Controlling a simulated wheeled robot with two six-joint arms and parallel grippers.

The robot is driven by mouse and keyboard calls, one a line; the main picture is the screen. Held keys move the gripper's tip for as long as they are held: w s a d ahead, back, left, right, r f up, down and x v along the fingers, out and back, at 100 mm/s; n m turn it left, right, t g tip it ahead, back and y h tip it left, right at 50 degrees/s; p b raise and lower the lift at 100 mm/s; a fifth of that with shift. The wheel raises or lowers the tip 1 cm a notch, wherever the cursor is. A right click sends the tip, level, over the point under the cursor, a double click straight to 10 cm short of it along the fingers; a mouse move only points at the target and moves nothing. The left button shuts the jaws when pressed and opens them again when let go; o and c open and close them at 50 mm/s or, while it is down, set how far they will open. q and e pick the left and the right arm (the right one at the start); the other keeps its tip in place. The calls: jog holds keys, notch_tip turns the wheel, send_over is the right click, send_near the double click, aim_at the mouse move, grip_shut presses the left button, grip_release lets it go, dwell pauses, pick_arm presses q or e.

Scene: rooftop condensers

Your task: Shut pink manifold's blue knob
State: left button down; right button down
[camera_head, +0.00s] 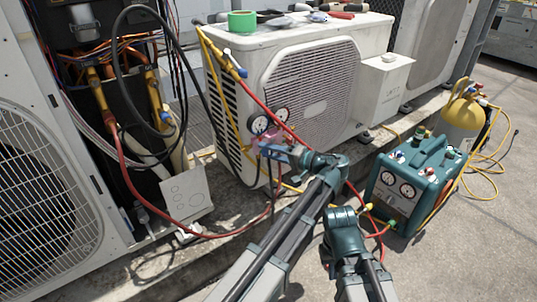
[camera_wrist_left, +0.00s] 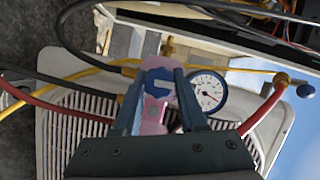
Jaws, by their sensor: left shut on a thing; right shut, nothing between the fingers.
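The pink manifold (camera_head: 268,138) hangs in front of the condenser's grille, with two round gauges (camera_head: 259,124) above it. My left gripper (camera_head: 278,152) reaches it from the right and covers much of it. In the left wrist view the pink body (camera_wrist_left: 153,113) shows between my fingers, with one gauge (camera_wrist_left: 208,92) to the right. My left gripper (camera_wrist_left: 158,78) is shut on the blue knob (camera_wrist_left: 158,84) on the manifold's face. The knob's turn position is not clear. My right gripper (camera_head: 327,264) is low near the bottom centre, shut and empty, away from the manifold.
A white condenser (camera_head: 300,45) stands behind, with green tape (camera_head: 242,21) and tools on top. A teal recovery machine (camera_head: 415,182) and a yellow cylinder (camera_head: 462,122) stand on the right. Red and yellow hoses loop around the manifold. An opened unit with wires is at left.

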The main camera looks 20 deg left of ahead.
pick_arm(q)
jog(key=shift+m, duration=0.3)
pick_arm(e)
jog(key=shift+f, duration=0.25)
pick_arm(q)
jog(key=shift+c, duration=2.3)
grip_release()
